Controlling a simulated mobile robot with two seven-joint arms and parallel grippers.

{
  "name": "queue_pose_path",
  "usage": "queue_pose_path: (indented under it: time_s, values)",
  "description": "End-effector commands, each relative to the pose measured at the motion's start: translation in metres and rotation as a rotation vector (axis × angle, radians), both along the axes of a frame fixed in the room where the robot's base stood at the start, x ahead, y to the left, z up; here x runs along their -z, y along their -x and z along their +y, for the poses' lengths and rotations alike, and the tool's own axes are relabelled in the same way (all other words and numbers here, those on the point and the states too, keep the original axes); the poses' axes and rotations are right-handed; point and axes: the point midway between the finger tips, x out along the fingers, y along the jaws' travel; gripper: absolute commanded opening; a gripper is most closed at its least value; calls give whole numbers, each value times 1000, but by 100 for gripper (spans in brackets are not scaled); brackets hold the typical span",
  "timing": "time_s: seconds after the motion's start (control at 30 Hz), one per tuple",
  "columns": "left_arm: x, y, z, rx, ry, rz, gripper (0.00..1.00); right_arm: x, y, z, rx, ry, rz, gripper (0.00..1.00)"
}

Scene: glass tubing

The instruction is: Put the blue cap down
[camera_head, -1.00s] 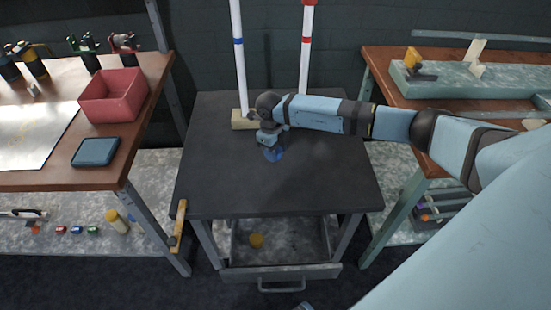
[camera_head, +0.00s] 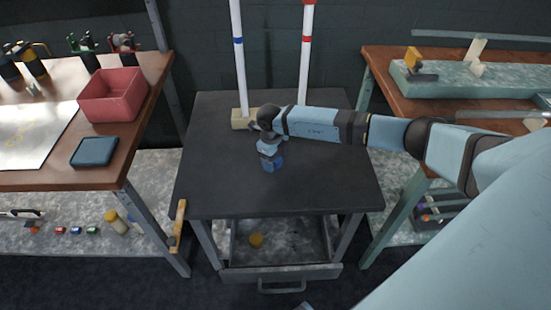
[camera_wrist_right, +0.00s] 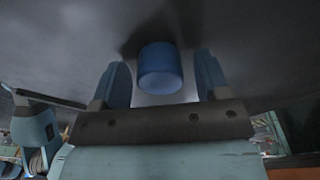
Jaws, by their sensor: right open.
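The blue cap (camera_head: 278,164) is on the dark top of the middle table (camera_head: 330,185), at my right gripper. In the right wrist view the cap (camera_wrist_right: 160,70) is a short blue cylinder between the two fingers and a little beyond them. Gaps show on both sides of it, and a dark shadow lies behind it on the surface. My right gripper (camera_head: 270,164) is low over the tabletop, pointing down. Its fingers (camera_wrist_right: 163,85) are open and apart from the cap. My left gripper is out of view.
Two white tubes, one blue-banded (camera_head: 239,60) and one red-banded (camera_head: 305,60), stand at the table's back. A pale block (camera_head: 240,119) is by the blue-banded one. The left workbench holds a red bin (camera_head: 112,95). The tabletop's front and right are clear.

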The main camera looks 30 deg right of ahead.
Motion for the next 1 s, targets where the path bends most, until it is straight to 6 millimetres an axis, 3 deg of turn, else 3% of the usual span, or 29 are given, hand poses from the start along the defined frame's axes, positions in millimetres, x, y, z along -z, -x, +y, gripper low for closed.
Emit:
queue_pose_path:
  time_s: [0.17, 0.5, 0.7, 0.87, 0.97, 1.0]
  values:
    - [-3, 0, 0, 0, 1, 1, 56, -10, -1, 0, 0, 0, -1, 69]
    - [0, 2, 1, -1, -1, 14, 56, -79, -9, 3, -1, 0, -3, 69]
    - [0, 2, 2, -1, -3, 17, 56, -110, -13, 4, 1, 0, -1, 69]
    - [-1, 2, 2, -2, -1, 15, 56, -119, -12, 9, -3, -15, 2, 69]
    - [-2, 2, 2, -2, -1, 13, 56, -109, -4, 33, -18, -100, 7, 69]
    - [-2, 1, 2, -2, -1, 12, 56, -102, 3, 49, -24, -162, 12, 69]
